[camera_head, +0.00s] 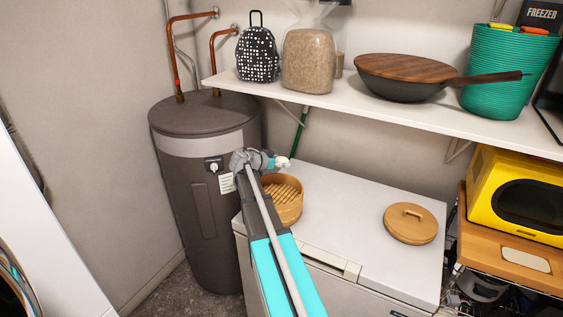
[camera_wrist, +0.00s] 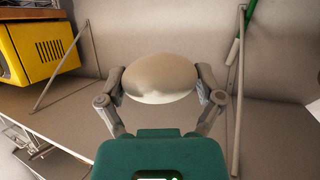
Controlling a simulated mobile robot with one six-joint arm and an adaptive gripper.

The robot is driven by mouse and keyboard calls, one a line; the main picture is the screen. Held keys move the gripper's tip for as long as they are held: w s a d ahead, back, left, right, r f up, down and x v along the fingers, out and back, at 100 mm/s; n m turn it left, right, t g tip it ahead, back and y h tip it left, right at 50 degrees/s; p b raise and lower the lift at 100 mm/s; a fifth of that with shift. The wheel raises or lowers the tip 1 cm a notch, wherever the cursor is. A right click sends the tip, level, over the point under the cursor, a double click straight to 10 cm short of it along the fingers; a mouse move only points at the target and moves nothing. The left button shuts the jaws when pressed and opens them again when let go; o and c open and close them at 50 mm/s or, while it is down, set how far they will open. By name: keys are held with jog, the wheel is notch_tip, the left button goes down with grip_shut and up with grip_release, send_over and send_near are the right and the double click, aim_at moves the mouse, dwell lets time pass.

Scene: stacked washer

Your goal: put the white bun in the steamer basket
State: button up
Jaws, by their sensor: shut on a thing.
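The white bun (camera_wrist: 160,78) is held between the two fingers of my gripper (camera_wrist: 160,85) in the wrist view. In the head view the bun (camera_head: 282,162) shows as a small white shape at the tip of my gripper (camera_head: 272,161). The gripper is shut on it, up in the air near the back left of the white chest freezer. The round bamboo steamer basket (camera_head: 284,207) stands open on the freezer's left end, with a slatted floor. My arm hides part of its left side. The bun appears above the basket's far side, apart from it.
The basket's round lid (camera_head: 410,224) lies on the freezer top (camera_head: 345,200) to the right. A shelf (camera_head: 400,115) with a pan (camera_head: 405,80) hangs above. A dark water heater (camera_head: 205,190) stands left. A yellow microwave (camera_head: 515,195) is at right.

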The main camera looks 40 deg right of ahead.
jog(key=shift+f, duration=0.2)
jog(key=shift+f+b, duration=2.75)
jog(key=shift+b, duration=0.15)
jog(key=o, duration=0.9)
jog(key=shift+r, duration=0.2)
